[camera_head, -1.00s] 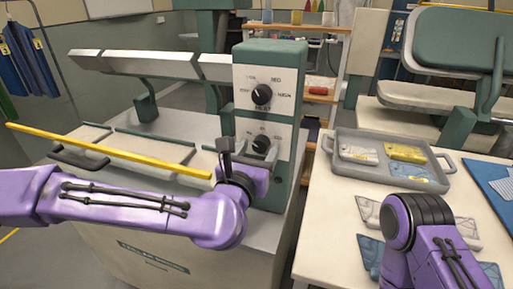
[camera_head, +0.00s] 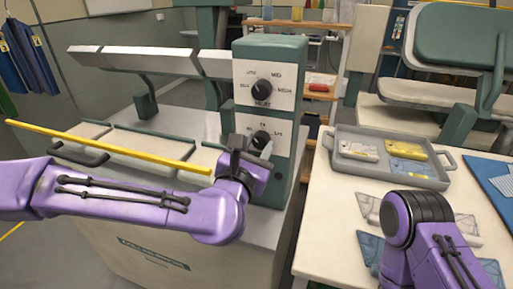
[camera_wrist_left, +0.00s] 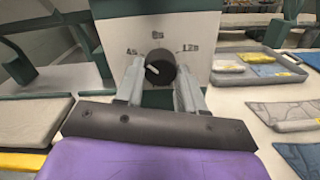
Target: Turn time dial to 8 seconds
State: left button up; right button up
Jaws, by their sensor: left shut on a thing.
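The time dial is a round black knob with a pale pointer mark, on the lower white panel of the green control post. In the left wrist view the dial (camera_wrist_left: 160,70) sits between my two grey fingers, below the labels 4s, 8s and 12s. Its pale mark slants toward the upper left, on the side between 4s and 8s. My left gripper (camera_wrist_left: 160,85) is shut on the dial. In the head view the left gripper (camera_head: 256,148) is at the panel and partly covers the dial (camera_head: 261,139). My right gripper is out of view.
The heat dial (camera_head: 261,90) is just above on the same post (camera_head: 290,60). A yellow bar (camera_head: 110,145) crosses the press at left.

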pick_arm(q)
jog(key=m, duration=0.4)
jog(key=shift+r+m, duration=0.1)
jog(key=shift+m, duration=0.2)
jog(key=m, duration=0.4)
dwell(0.3)
jog(key=o, duration=1)
jog(key=shift+o, duration=0.2)
jog(key=b+v, duration=0.5)
jog(key=v, duration=0.5)
jog(key=shift+s, duration=0.2)
